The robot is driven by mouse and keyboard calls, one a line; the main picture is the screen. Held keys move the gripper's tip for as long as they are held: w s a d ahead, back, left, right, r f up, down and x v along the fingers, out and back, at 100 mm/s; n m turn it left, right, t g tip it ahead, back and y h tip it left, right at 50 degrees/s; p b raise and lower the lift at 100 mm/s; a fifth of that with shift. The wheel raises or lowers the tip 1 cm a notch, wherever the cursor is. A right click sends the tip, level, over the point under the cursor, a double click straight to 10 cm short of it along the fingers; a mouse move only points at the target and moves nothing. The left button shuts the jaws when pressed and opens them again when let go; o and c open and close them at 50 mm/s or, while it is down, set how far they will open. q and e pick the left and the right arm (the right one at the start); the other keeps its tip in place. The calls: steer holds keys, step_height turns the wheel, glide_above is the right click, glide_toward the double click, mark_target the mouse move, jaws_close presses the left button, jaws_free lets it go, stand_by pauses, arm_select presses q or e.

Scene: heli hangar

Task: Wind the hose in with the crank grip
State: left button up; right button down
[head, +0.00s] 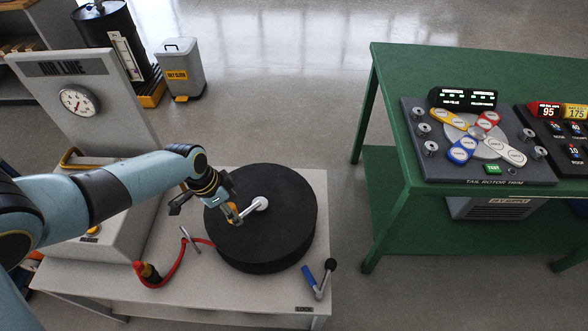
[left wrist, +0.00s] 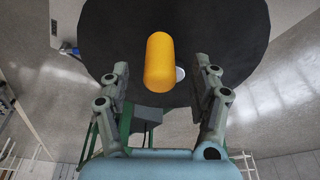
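The black hose reel (head: 285,235) sits on the grey bench. A pale crank arm (head: 254,206) runs from its hub to the yellow crank grip (head: 234,214). In the left wrist view the crank grip (left wrist: 161,63) stands between my left gripper's fingers (left wrist: 161,75), with a gap on each side. My left gripper (head: 210,199) is open over the reel's left part. The red hose (head: 176,274) lies curved on the bench left of the reel, ending in a dark and brass nozzle (head: 148,272). My right gripper is not in view.
A blue-handled lever (head: 320,278) stands by the LOCK label at the bench's front right. A gauge panel (head: 78,101) rises behind left. A green table (head: 397,88) with a tail rotor trim panel stands right, across open floor.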

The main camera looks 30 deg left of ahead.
arm_select(q)
steer(key=shift+s, duration=0.15)
steer(key=p+v, duration=0.2)
steer(key=v, duration=0.1)
steer(key=shift+w+d+r, duration=0.15)
steer(key=shift+w+r, duration=0.1)
steer(key=shift+w, duration=0.05)
steer(key=shift+r, duration=0.3)
steer(key=shift+w+d+v, duration=0.1)
steer(key=shift+w+v, duration=0.05)
steer(key=shift+v, duration=0.65)
steer(key=shift+w+d+v, duration=0.1)
steer(key=shift+w+v, duration=0.1)
steer(key=shift+v, duration=0.6)
steer(key=shift+w+d+v, duration=0.1)
steer(key=shift+w+v, duration=0.05)
steer(key=shift+v, duration=0.6)
steer(key=shift+r, duration=0.15)
